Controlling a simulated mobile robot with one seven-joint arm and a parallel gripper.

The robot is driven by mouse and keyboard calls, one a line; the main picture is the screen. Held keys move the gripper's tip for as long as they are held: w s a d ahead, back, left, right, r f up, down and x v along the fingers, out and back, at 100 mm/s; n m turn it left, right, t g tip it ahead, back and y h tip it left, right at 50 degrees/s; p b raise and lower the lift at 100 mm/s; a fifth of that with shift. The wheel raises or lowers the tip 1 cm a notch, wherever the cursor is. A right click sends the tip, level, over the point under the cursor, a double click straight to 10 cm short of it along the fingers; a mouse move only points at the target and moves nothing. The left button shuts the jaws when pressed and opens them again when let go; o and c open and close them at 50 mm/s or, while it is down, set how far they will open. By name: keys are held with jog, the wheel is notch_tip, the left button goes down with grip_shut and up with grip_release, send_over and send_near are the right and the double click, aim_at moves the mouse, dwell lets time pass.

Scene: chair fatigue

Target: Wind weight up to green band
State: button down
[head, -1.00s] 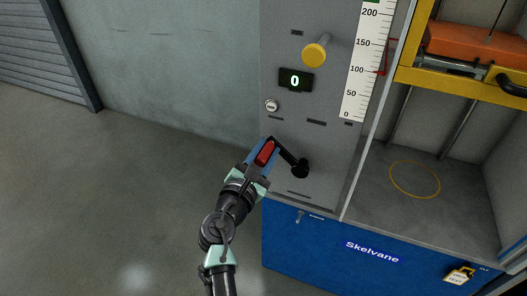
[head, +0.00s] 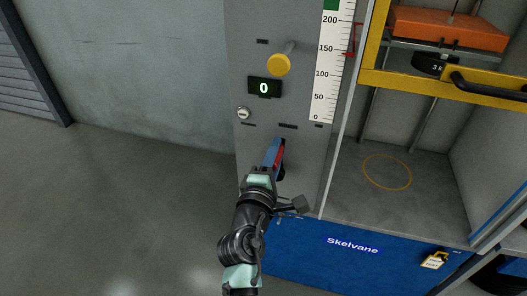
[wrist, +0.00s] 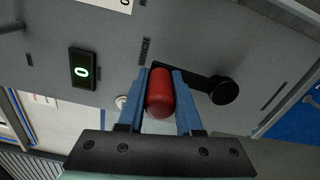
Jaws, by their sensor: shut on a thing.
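My gripper (head: 278,150) is shut on the red crank handle (wrist: 160,95), its blue fingers on either side of it. In the wrist view the black crank arm (wrist: 190,78) runs right from the handle to a round black hub (wrist: 225,90). In the head view my gripper hides most of the crank. An orange block (head: 450,27) hangs inside the cabinet, with a black weight marked "3 k" (head: 434,66) below it. The green band (head: 330,4) is at the top of the white scale (head: 326,75). A red pointer (head: 350,45) is beside the scale, around 150.
The display (head: 264,88) reads 0. A yellow knob (head: 279,65) sticks out above it. A yellow-framed guard (head: 400,82) with a black handle crosses the cabinet front. A yellow padlock (head: 434,260) hangs on the blue base. The floor at left is clear.

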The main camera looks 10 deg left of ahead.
jog(key=d+f+m+b, duration=0.4)
jog(key=d+f+m, duration=0.2)
jog(key=d+m, duration=0.4)
notch_tip(320, 180, down, 8)
jog(key=m+b, duration=0.8)
jog(key=m, duration=0.2)
jog(key=shift+s+a+m+b, duration=0.25)
jog(key=shift+a+m+b, duration=0.1)
jog(key=shift+m+b, duration=0.05)
jog(key=shift+a, duration=0.1)
jog(key=c, duration=0.9)
grip_release()
jog(key=shift+o, duration=1.4)
jog(key=shift+r, duration=0.1)
jog(key=shift+o, duration=0.2)
jog(key=shift+r, duration=0.15)
